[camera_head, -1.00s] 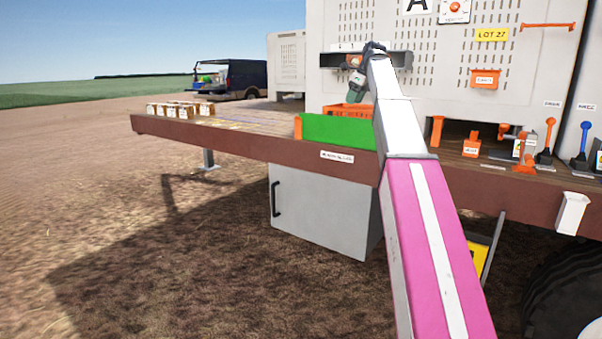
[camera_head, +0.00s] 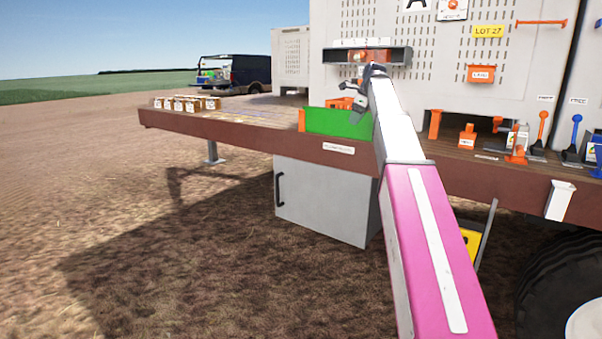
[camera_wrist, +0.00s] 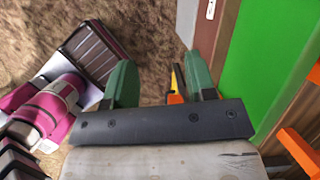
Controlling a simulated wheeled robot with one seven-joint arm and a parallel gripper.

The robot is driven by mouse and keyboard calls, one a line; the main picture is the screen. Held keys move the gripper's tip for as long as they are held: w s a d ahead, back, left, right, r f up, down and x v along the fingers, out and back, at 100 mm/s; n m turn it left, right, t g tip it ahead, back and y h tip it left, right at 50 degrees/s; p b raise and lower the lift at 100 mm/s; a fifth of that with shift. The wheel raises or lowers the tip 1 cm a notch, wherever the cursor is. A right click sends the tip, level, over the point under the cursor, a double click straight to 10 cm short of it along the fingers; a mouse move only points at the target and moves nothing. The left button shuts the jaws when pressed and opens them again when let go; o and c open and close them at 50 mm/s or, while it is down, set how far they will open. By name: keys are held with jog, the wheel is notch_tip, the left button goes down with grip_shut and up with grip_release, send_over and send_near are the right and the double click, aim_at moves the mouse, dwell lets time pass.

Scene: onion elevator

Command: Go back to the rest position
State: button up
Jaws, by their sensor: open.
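My gripper (camera_wrist: 162,85) is open in the wrist view, its two green fingers apart with nothing held between them. Bare soil and an orange and yellow part show beyond the fingers. In the head view my arm reaches forward and up over the wooden deck (camera_head: 250,130), and my gripper (camera_head: 355,98) is small there, above the green panel (camera_head: 338,122). The green panel also fills the right of the wrist view (camera_wrist: 270,60), beside the right finger.
An orange crate (camera_head: 340,103) stands behind the green panel. A shelf (camera_head: 338,56) with an orange item is on the perforated wall. Small boxes (camera_head: 187,103) sit at the deck's left end. Orange and blue levers (camera_head: 575,135) stand at the right. Open soil lies left of the grey cabinet (camera_head: 320,200).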

jog(key=s+a+f+n+h, duration=0.1)
jog(key=s+f+n, duration=0.25)
jog(key=f, duration=0.75)
jog(key=s+f+n+g, duration=0.1)
jog(key=s+f+n, duration=0.25)
jog(key=f, duration=0.75)
jog(key=s+a+f+n+h, duration=0.1)
jog(key=s+f+n, duration=0.3)
jog(key=f, duration=0.6)
jog(key=s+f+n+g+h, duration=0.1)
jog(key=s+f+n, duration=1)
jog(key=s+f, duration=1.1)
jog(key=shift+s+a+f+n, duration=0.15)
jog(key=shift+s+f+n, duration=0.25)
jog(key=shift+s, duration=0.4)
